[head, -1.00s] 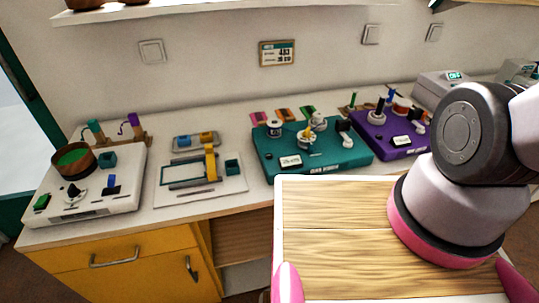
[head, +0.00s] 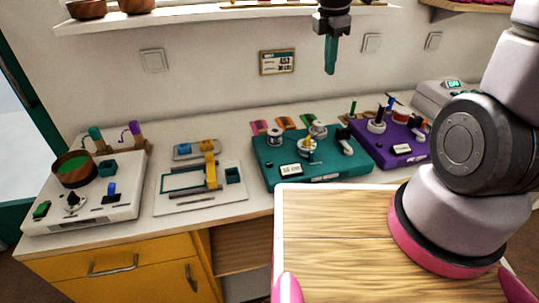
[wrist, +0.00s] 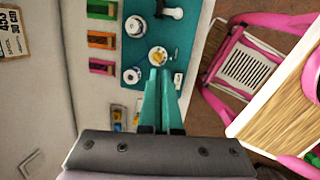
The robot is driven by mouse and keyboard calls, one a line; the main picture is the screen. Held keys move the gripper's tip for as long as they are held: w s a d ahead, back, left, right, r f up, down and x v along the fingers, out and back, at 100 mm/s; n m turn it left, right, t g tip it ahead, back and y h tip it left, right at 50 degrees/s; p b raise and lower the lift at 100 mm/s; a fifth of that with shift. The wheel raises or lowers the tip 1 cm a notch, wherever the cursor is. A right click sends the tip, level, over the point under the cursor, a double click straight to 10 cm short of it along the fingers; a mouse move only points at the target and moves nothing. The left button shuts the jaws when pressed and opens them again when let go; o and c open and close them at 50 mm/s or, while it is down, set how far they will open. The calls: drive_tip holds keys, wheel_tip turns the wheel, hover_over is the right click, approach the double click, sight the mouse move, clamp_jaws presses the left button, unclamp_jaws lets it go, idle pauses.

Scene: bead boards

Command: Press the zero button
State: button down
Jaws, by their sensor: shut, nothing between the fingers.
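No button with a readable zero label shows. A grey device with a lit display (head: 453,84) stands at the back right, partly behind my arm. The white board (head: 95,211) at the left carries a green block-like key (head: 41,209), a dark knob (head: 73,200) and a blue-topped part (head: 111,188); I cannot tell if any is the zero button. My gripper (head: 330,71) is shut and empty, pointing down, high above the back of the counter. In the wrist view its teal fingers (wrist: 158,74) lie together in front of the teal board (wrist: 182,42).
The teal board (head: 262,171) and purple board (head: 386,157) carry spools and posts. A white board with a yellow bridge (head: 210,165) lies left of them. A wooden bowl (head: 72,160) sits on the left board. A shelf (head: 200,16) overhangs the counter near my gripper.

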drive_tip(key=a+f+n+g, duration=0.1)
drive_tip(key=a+f+n, duration=0.6)
drive_tip(key=n, duration=0.2)
drive_tip(key=n+g+y, duration=0.1)
drive_tip(key=n, duration=0.8)
hover_over(269, 164)
wheel_tip(269, 164, down, 6)
drive_tip(key=shift+f, duration=0.15)
wheel_tip(269, 164, down, 14)
